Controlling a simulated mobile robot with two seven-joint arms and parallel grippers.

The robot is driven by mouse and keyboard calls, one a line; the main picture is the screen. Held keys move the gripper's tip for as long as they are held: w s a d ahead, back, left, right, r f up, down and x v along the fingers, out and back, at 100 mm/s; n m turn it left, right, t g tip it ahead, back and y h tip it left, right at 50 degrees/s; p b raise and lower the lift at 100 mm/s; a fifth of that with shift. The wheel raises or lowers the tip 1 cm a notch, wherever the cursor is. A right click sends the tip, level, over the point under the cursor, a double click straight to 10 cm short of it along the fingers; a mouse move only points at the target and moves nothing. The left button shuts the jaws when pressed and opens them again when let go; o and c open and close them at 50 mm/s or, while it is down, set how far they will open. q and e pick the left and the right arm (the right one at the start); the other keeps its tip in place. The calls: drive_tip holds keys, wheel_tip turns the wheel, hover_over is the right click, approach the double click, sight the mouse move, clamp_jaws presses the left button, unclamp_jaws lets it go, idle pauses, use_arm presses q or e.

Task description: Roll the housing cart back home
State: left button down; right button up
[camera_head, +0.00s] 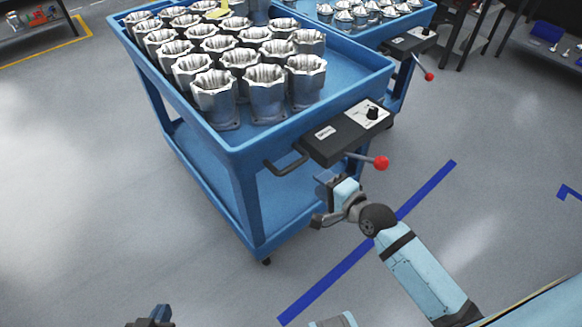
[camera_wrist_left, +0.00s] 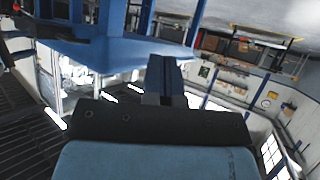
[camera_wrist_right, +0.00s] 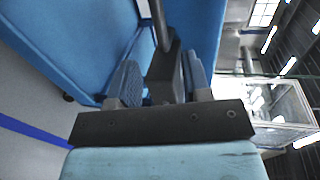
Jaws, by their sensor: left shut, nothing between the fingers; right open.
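The housing cart (camera_head: 245,190) is blue, with rows of metal housings (camera_head: 267,92) on its top tray. A black control box (camera_head: 345,132) with a knob, a black handle (camera_head: 288,163) and a red-balled lever (camera_head: 380,162) are on its near end. My right gripper (camera_head: 322,200) is open just below the box. In the right wrist view, a dark bar (camera_wrist_right: 160,45) lies between or just beyond the fingers of my right gripper (camera_wrist_right: 163,82); contact is unclear. My left gripper (camera_head: 155,318) is low at the bottom edge, apart from the cart; its fingers are together and empty (camera_wrist_left: 165,75).
A second blue cart (camera_head: 395,30) with housings and a red-balled lever stands right behind the first. Blue floor lines (camera_head: 330,275) run in front of the near end. Shelves stand at the back left (camera_head: 30,25) and right (camera_head: 545,45). Floor on the left is clear.

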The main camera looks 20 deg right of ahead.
sight(297, 166)
drive_tip(key=b+x, duration=0.2)
drive_tip(key=x, duration=1)
drive_tip(key=shift+w, duration=0.15)
clamp_jaws()
